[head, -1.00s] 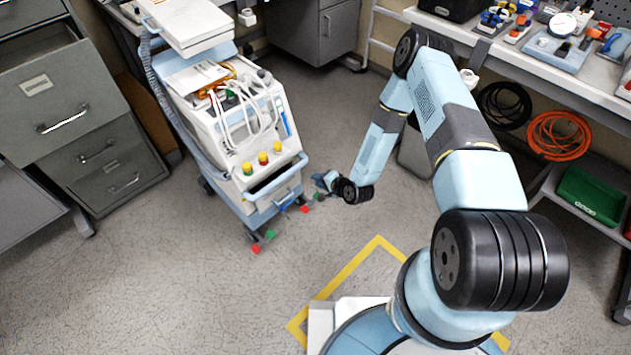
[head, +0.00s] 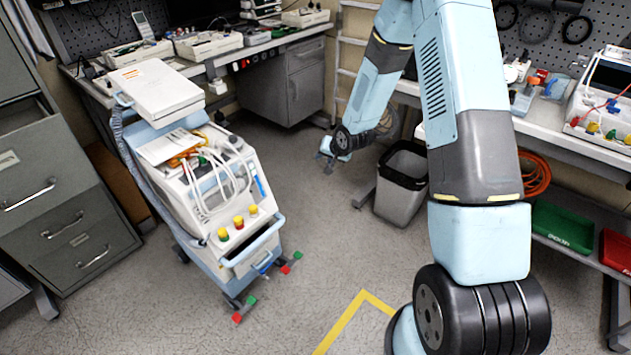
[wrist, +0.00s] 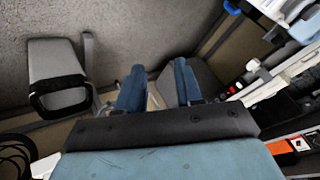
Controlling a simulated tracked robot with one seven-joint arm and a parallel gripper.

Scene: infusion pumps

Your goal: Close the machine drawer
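The machine (head: 205,190) is a white and pale-blue wheeled unit with cables and coloured knobs, standing left of centre in the head view. Its drawer (head: 258,254) is low on the front, behind a pale-blue handle bar (head: 252,241). How far the drawer stands out is hard to tell from this angle. My gripper (head: 328,159) is apart from the machine, behind it and to its right, touching nothing visible. In the wrist view my gripper (wrist: 158,82) has its two blue fingers spread with nothing between them. The machine is not clearly visible there.
A grey filing cabinet (head: 75,235) with its top drawer pulled out stands left of the machine. A grey bin (head: 402,185) stands right of my gripper. Workbenches (head: 262,50) line the back and right. Floor is clear in front of the machine.

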